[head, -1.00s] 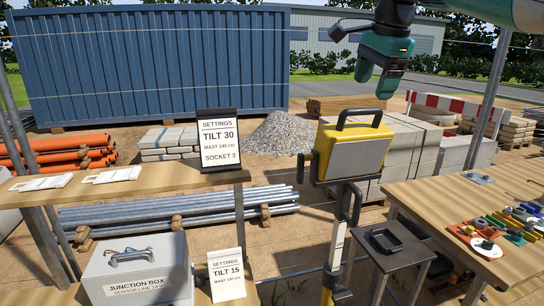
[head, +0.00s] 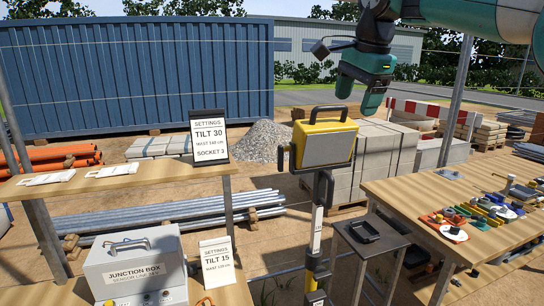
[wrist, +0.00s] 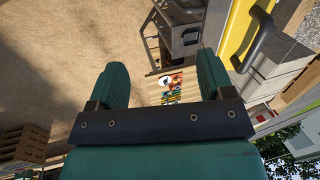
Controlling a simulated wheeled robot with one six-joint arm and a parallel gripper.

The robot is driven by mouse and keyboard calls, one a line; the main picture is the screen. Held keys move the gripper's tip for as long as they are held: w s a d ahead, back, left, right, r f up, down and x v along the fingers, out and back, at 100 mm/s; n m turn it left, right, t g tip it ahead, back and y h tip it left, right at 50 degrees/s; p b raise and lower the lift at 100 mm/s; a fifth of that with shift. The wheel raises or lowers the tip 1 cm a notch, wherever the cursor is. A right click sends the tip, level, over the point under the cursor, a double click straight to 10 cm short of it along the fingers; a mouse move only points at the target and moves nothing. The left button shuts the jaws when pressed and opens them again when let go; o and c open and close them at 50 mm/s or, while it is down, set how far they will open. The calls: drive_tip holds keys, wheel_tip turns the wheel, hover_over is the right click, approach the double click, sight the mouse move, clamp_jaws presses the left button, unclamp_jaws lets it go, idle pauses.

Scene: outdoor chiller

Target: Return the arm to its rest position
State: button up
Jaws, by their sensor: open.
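My gripper (head: 357,97) is open and empty at the upper right of the head view. It hangs in the air above and slightly right of the yellow sensor box (head: 327,141), apart from it. In the wrist view both green fingers of my gripper (wrist: 161,80) are spread, with nothing between them. The yellow box sits on a mast (head: 316,235) and has a black handle on top. Its yellow side (wrist: 236,40) and a dark handle also show in the wrist view.
A workbench (head: 400,193) with coloured parts stands at the right. A small dark stand (head: 372,240) is beside the mast. A shelf (head: 120,183) with a settings card (head: 209,136) is at the left, above a junction box (head: 135,268). A blue container (head: 140,70) stands behind.

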drive_tip(key=s+a+f+n+g+y+b, duration=0.2)
drive_tip(key=s+f+n+b, duration=1.6)
drive_tip(key=s+f, duration=1.7)
drive_tip(key=shift+a+f+n+g+y, duration=0.15)
drive_tip(key=shift+f+n+g+y, duration=0.35)
drive_tip(key=shift+f+n, duration=0.45)
drive_tip(key=shift+r, duration=0.2)
